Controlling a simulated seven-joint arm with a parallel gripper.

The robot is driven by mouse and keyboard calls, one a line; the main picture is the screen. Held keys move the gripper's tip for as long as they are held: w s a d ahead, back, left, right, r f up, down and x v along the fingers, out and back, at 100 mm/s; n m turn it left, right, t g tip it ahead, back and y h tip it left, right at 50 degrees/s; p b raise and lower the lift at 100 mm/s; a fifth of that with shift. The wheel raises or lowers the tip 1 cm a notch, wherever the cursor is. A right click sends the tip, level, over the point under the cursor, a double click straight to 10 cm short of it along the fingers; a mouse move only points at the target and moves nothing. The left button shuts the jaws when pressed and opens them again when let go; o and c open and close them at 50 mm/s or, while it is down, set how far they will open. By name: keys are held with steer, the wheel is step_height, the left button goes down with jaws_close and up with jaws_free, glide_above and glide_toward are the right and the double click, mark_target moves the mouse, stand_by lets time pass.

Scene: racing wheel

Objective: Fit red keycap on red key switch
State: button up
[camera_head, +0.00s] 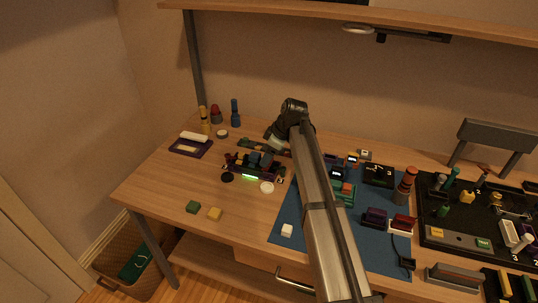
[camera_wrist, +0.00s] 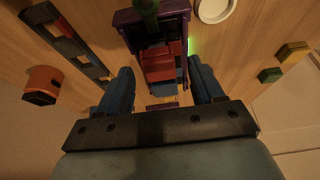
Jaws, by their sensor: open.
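My gripper (camera_wrist: 160,68) is open, with its two blue fingers apart. In the wrist view, red blocks (camera_wrist: 158,66) in a dark purple frame (camera_wrist: 178,8) lie between and beyond the fingers. I cannot tell whether one is the red keycap or the red switch, or whether the fingers touch anything. In the head view, my gripper (camera_head: 262,159) is low over a dark assembly with a glowing green strip (camera_head: 249,177), partly hidden by the gripper.
A green block (camera_head: 193,207) and a yellow block (camera_head: 214,213) lie on bare wood at front left. A white block (camera_head: 286,230) is on the blue mat (camera_head: 300,243). Bottles (camera_head: 235,113) stand at the back left. A black tray (camera_head: 430,258) with parts fills the right.

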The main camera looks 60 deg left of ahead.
steer(key=v, duration=1.3)
steer(key=shift+r, duration=0.35)
steer(key=shift+w+d, duration=0.1)
